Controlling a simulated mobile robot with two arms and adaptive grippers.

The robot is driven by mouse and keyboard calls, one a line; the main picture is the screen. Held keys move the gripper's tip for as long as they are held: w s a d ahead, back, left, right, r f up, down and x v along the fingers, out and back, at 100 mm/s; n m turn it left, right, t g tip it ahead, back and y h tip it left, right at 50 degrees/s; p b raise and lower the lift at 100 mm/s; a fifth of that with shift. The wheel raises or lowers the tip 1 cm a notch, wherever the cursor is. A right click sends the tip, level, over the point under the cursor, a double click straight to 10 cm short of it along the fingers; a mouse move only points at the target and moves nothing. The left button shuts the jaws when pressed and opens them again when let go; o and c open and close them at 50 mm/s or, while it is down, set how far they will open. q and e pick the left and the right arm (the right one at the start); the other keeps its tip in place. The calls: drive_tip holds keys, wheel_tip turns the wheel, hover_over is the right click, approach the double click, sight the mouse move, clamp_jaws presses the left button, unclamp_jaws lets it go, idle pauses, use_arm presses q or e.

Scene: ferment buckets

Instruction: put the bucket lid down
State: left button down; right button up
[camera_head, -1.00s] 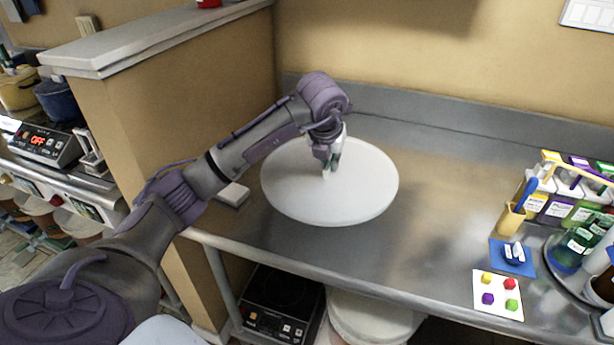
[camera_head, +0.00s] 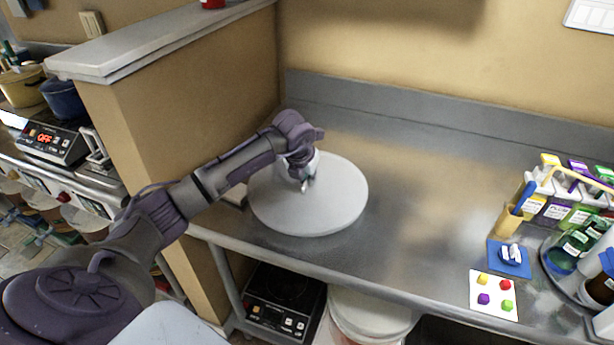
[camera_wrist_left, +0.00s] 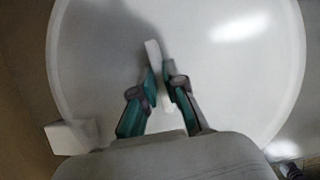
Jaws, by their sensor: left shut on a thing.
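The white round bucket lid (camera_head: 335,205) is low over the left part of the steel counter in the head view. I cannot tell whether it touches the counter. My left gripper (camera_head: 306,185) is above the lid's middle and shut on its raised handle. In the left wrist view, the two green-padded fingers (camera_wrist_left: 165,92) close on the white handle (camera_wrist_left: 153,52), with the lid (camera_wrist_left: 235,75) spread wide behind them. A white bucket (camera_head: 362,315) stands below the counter. My right gripper is not in view.
A card with coloured cubes (camera_head: 494,295), a blue mat (camera_head: 510,259) and bottles (camera_head: 572,250) stand at the right. The counter's middle (camera_head: 430,200) is clear.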

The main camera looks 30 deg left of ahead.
use_arm(q)
drive_tip(key=shift+f+b, duration=0.45)
drive_tip(key=shift+b, duration=0.05)
drive_tip(key=c, duration=1.2)
unclamp_jaws()
drive_tip(key=shift+r, duration=0.15)
drive_tip(key=shift+r+p, duration=0.3)
drive_tip(key=shift+p, duration=0.2)
drive_tip(key=b+v, duration=0.2)
drive_tip(key=v, duration=1)
drive_tip(key=shift+s, duration=0.1)
